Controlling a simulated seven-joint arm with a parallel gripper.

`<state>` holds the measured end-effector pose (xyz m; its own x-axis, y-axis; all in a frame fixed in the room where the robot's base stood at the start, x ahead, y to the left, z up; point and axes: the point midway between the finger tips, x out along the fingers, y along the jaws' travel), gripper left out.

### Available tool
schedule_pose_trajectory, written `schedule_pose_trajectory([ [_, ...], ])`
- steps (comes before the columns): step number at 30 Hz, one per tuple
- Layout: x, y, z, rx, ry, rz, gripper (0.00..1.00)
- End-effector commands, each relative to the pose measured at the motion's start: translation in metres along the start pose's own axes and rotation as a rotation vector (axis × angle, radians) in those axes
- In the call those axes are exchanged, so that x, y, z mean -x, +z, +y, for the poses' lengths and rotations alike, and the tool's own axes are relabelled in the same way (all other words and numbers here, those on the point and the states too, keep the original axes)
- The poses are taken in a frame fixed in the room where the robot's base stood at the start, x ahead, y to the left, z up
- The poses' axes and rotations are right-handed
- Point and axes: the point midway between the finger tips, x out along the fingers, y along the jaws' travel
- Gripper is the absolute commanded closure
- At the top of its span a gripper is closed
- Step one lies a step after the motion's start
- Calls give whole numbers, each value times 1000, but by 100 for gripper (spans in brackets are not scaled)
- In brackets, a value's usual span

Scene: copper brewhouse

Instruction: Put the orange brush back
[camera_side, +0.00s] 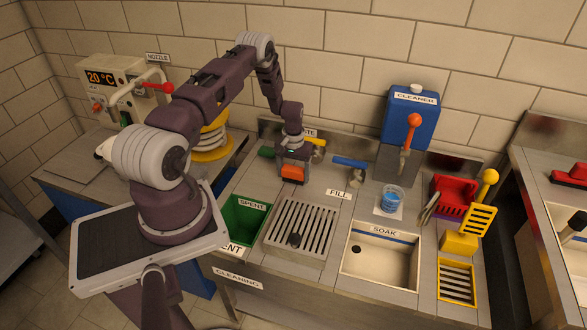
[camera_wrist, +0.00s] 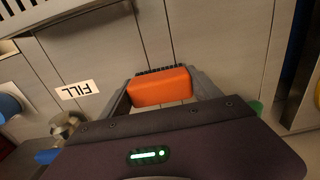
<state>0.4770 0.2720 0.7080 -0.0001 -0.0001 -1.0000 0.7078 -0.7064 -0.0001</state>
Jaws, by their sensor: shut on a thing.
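The orange brush (camera_side: 292,174) is a small block held at the end of my arm, over the back of the counter behind the slotted drain grate. In the wrist view the brush (camera_wrist: 160,88) sits between the two grey fingers, with dark bristles along its far edge. My gripper (camera_side: 291,165) is shut on it; in the wrist view my gripper (camera_wrist: 163,93) has one finger on each end of the block. I cannot tell whether the brush touches the counter.
The slotted grate (camera_side: 300,228) lies in front, with a green SPENT bin (camera_side: 245,218) to its left and a SOAK basin (camera_side: 380,260) to its right. Green, yellow (camera_side: 318,142) and blue (camera_side: 350,162) handles stand close around my gripper. A red caddy (camera_side: 452,197) is farther right.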

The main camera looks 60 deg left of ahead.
Motion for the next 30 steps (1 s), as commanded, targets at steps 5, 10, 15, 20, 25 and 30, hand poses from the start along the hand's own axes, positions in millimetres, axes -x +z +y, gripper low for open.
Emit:
schedule_pose_trajectory([
  [5, 0, 0, 0, 0, 0, 1, 86],
  [10, -1, 0, 0, 0, 0, 0, 86],
  [15, -4, 0, 0, 0, 0, 0, 86],
  [20, -6, 0, 0, 0, 0, 0, 86],
  [25, -8, 0, 0, 0, 0, 1, 86],
  [30, -9, 0, 0, 0, 0, 1, 21],
])
